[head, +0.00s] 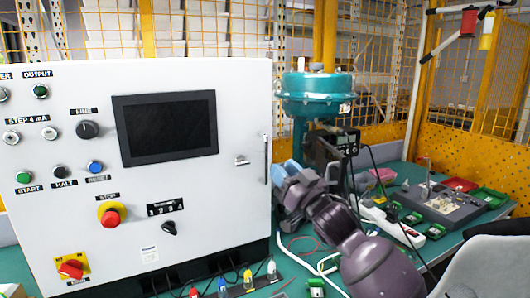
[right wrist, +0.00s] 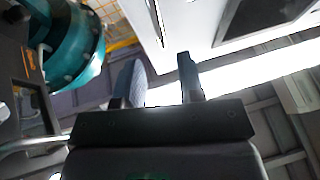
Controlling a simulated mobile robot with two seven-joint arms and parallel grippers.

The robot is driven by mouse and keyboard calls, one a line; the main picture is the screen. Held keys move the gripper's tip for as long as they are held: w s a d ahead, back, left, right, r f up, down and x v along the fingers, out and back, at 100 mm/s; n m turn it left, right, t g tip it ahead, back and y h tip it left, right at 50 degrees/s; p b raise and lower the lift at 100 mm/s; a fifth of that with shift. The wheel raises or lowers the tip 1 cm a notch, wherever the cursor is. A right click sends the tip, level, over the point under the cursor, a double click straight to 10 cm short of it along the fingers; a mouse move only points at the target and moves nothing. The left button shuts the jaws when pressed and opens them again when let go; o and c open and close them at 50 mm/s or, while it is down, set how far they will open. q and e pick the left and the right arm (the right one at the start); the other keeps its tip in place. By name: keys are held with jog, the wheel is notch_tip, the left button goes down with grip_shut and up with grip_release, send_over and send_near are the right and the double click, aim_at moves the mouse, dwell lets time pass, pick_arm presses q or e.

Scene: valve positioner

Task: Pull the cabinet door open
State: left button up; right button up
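The white control cabinet (head: 215,190) fills the left of the head view, and its front door looks closed. A slim vertical handle (head: 267,158) runs along the door's right edge, with a small silver latch (head: 242,160) left of it. My right gripper (head: 284,172) is just right of the handle and appears apart from it. In the right wrist view its two fingers (right wrist: 160,80) are spread with nothing between them. The handle (right wrist: 157,20) shows there beyond the fingers, near the top. My left gripper is not in view.
The cabinet face carries a dark screen (head: 165,127), knobs and a red stop button (head: 110,216). A teal valve actuator (head: 317,90) stands right behind my right gripper. The green bench (head: 440,245) holds cables, a grey tray (head: 440,206) and small green boxes. Yellow fencing closes the back.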

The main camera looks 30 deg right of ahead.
aim_at(266, 180)
jog(key=shift+x, duration=3.95)
jog(key=shift+f, duration=0.1)
grip_shut()
